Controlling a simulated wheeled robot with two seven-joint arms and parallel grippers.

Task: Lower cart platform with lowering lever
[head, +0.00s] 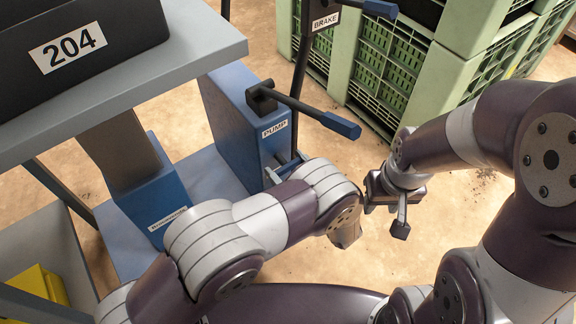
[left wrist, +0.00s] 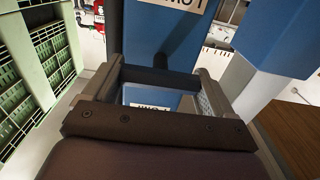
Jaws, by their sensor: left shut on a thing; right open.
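The cart's grey platform (head: 150,88) carries a dark crate (head: 75,40) marked 204. Below it stands a blue pump housing (head: 245,130) with a PUMP label and a black pump lever with a blue grip (head: 340,125). My left gripper (head: 287,168) is low at the housing's front, partly hidden by my own arm. In the left wrist view its fingers (left wrist: 160,70) close on a dark bar (left wrist: 160,78), seemingly the lowering lever, in front of the blue housing. My right gripper (head: 386,212) is open and empty, over bare floor.
A brake lever (head: 380,8) with a BRAKE label stands behind the pump. Green slatted crates (head: 385,80) stand at the back right. A yellow object (head: 40,285) lies at lower left. The floor between cart and crates is clear.

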